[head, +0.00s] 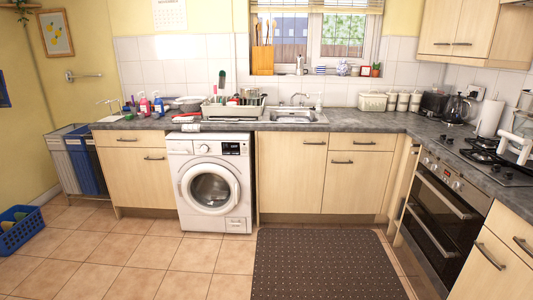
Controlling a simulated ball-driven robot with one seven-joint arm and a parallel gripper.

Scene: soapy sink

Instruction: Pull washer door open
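The white washer (210,147) stands under the worktop, left of centre in the head view. Its round washer door (210,188) has a white ring and a dark glass middle. The door faces me and looks closed against the washer's front. A dark display and a knob are on the panel above it. My gripper is not seen in this view, so its distance from the door cannot be told.
Tiled floor (125,258) in front of the washer is clear. A dark dotted mat (325,265) lies to its right. Wooden cabinets (140,175) flank the washer. An oven (440,220) is at right. Bins (75,160) and a blue basket (20,230) are at left.

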